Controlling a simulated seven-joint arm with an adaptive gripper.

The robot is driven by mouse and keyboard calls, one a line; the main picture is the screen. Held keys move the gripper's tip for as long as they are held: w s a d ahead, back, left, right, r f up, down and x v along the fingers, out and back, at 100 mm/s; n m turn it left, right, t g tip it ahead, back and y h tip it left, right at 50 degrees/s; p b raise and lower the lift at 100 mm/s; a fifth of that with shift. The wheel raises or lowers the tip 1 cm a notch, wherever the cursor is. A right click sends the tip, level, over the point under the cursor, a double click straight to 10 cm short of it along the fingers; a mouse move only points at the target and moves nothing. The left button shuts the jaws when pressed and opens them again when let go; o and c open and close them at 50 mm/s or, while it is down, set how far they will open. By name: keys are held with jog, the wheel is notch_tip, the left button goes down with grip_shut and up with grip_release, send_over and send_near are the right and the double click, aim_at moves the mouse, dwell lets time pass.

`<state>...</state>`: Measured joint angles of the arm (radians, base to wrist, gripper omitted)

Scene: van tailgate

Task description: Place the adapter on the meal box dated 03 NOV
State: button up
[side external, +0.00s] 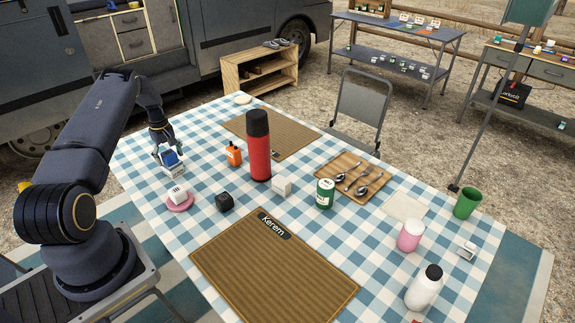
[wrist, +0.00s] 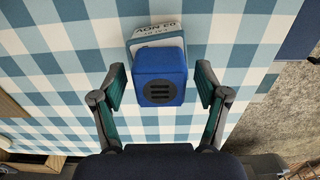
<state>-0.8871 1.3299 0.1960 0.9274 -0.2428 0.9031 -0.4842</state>
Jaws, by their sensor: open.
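The blue adapter (wrist: 160,72), with dark slots on its face, sits between my gripper's (wrist: 160,86) open fingers, with a gap on each side. It lies over a white meal box (wrist: 150,42), whose label reads 03 NOV in the wrist view. In the side external view the blue adapter (side external: 170,157) appears to rest on top of the white box (side external: 173,169), which stands on the checked cloth. My gripper (side external: 167,150) is around the adapter there. Much of the box's top is hidden under the adapter.
Cloth left of the box is clear.

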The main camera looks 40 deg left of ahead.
aim_at(168, 153)
notch_tip(168, 153, up, 12)
jog(key=w+d+r+m+t, duration=0.1)
jog(key=w+d+r+m, duration=0.2)
jog(key=d+r, duration=0.8)
jog(key=w+d+r+m+t, duration=0.1)
jog(key=w+d+r+m, duration=0.25)
jog(key=d+r, duration=0.7)
jog(key=s+d+r+m+t, duration=0.1)
jog(key=s+d+r+m, duration=0.25)
jog(key=d, duration=0.45)
jog(key=s+d+r+m+t, duration=0.15)
jog(key=s+d, duration=0.25)
jog(key=d, duration=0.4)
jog(key=s+d+f+m+t, duration=0.1)
jog(key=s+d+m, duration=0.5)
jog(key=s+d, duration=0.3)
jog(key=shift+s+d+f, duration=0.25)
jog(key=shift+s+f, duration=0.15)
jog(key=shift+s, duration=0.6)
